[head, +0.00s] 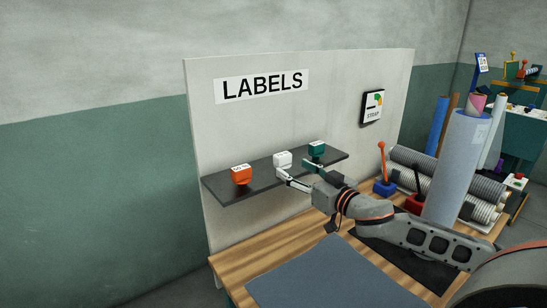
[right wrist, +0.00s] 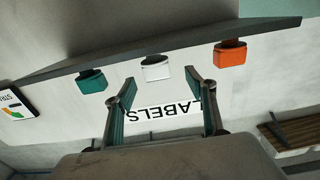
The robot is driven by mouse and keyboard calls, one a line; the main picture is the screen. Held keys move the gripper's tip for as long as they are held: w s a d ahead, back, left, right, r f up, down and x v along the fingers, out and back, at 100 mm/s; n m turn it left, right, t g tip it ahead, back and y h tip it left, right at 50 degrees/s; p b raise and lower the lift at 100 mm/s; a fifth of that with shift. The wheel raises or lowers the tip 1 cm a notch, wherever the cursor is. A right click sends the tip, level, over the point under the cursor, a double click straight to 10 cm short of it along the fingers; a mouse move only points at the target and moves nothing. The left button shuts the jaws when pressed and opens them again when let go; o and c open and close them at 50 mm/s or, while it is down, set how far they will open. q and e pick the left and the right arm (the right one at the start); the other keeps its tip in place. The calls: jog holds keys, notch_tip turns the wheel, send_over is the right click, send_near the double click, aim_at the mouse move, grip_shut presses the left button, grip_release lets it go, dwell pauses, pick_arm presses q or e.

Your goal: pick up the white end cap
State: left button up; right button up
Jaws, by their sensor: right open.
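The white end cap (head: 283,159) sits in the middle of a dark shelf, between an orange cap (head: 240,174) and a green cap (head: 316,149). My right gripper (head: 292,173) is in front of the shelf, close to the white cap. In the right wrist view, which is upside down, my right gripper (right wrist: 159,80) is open with nothing between its fingers. The white cap (right wrist: 156,68) shows beyond the gap between the fingertips, apart from both. My left gripper is not in view.
The dark shelf (head: 220,190) is fixed to a pale panel with a LABELS sign (head: 262,86). A wooden bench (head: 245,256) with a dark mat (head: 320,280) lies below. Rolls (head: 459,165) and red and blue handled tools stand at the right.

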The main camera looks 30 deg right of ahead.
aim_at(286, 160)
jog(key=shift+w+r, duration=0.15)
jog(key=shift+w, duration=0.95)
jog(key=shift+w+r, duration=0.1)
jog(key=shift+w, duration=0.35)
jog(key=w, duration=0.2)
jog(key=shift+w+d+r+p, duration=0.1)
jog(key=shift+w+d+p, duration=0.1)
jog(key=shift+w+p, duration=0.2)
jog(key=shift+w+a, duration=0.1)
jog(key=shift+w, duration=0.7)
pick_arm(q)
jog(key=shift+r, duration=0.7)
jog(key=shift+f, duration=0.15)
pick_arm(e)
jog(key=c, duration=1)
